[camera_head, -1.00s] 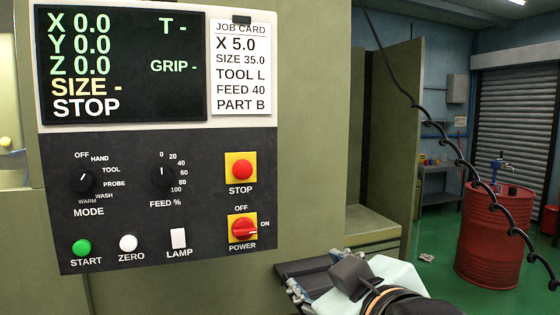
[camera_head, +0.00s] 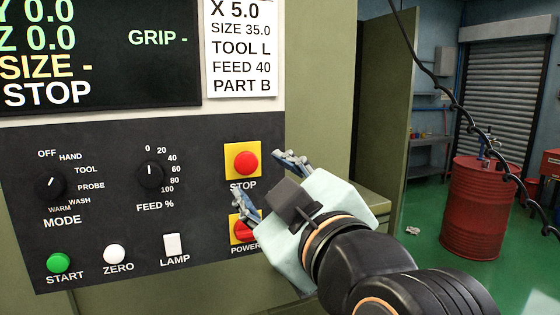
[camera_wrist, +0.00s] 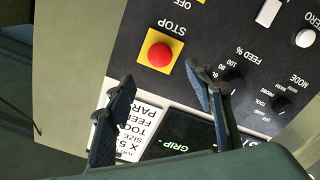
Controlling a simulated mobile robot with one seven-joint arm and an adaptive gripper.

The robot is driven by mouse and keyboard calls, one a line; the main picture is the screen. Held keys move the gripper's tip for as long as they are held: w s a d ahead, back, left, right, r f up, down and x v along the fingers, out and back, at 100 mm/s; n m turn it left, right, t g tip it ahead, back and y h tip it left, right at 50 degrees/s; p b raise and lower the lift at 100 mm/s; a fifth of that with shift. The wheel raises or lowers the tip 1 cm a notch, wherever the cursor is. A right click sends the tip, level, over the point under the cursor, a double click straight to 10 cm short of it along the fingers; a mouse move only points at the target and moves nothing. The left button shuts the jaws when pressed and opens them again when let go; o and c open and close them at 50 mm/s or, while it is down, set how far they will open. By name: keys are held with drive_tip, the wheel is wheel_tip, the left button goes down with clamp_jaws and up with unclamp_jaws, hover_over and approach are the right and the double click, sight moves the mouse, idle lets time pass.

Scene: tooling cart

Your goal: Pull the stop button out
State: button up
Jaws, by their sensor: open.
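The red stop button (camera_head: 246,163) sits on a yellow square plate above the label STOP on the dark control panel. It also shows in the wrist view (camera_wrist: 160,54), beyond the fingertips and uncovered. My gripper (camera_head: 268,184) is open and empty, to the right of and below the button in the head view, apart from it. In the wrist view the two fingers (camera_wrist: 164,84) are spread wide. The screen (camera_head: 110,60) above reads STOP. How far the button stands out from its plate is hard to tell.
The red power switch (camera_head: 240,229) lies below the button, partly hidden by my gripper. The feed dial (camera_head: 150,175), mode dial (camera_head: 50,186), green start button (camera_head: 58,262), white zero button (camera_head: 114,253) and lamp switch (camera_head: 172,243) are on the left. The job card (camera_head: 242,50) hangs above.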

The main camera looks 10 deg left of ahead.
sight(246, 163)
drive_tip(key=shift+p+x, duration=0.8)
drive_tip(key=shift+x, duration=3.85)
drive_tip(key=shift+d, duration=0.1)
